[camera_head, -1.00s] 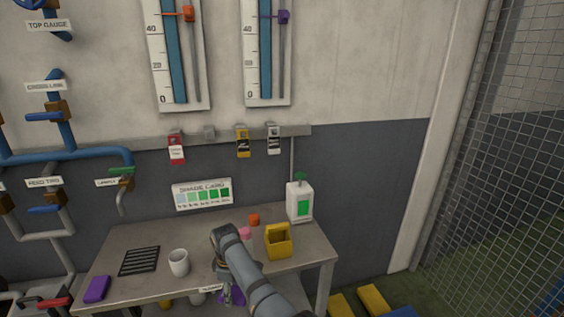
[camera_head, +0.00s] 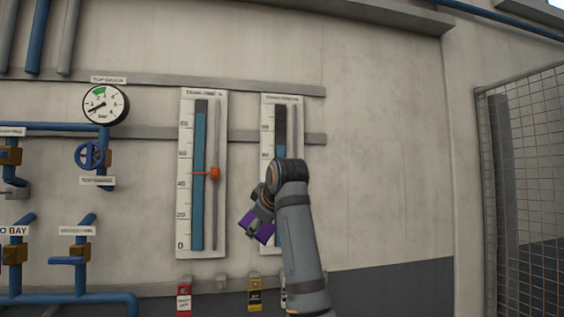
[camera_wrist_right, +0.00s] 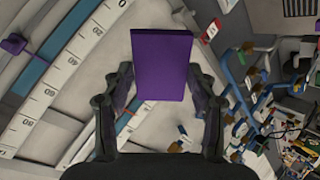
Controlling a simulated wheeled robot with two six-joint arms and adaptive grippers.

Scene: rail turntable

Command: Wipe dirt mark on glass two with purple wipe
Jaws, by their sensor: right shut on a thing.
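The purple wipe (camera_head: 258,229) is a flat block held by my right gripper (camera_head: 262,212). In the right wrist view the wipe (camera_wrist_right: 161,62) stands between both fingers of the gripper (camera_wrist_right: 162,84). Two tall gauge glasses hang on the wall. The right one (camera_head: 281,124) is partly covered by my right arm; its tube looks dark grey near the top and blue lower down. The wipe appears in front of the gap and the right gauge's lower left; I cannot tell contact. I cannot make out a distinct dirt mark. My left gripper is not in view.
The left gauge (camera_head: 199,150) has an orange pointer (camera_head: 214,173). Red (camera_head: 184,299) and yellow (camera_head: 254,294) tags hang below. Blue pipes, valves and a round dial (camera_head: 105,104) are at left. Bare wall lies right of the gauges; a mesh fence (camera_head: 522,190) stands far right.

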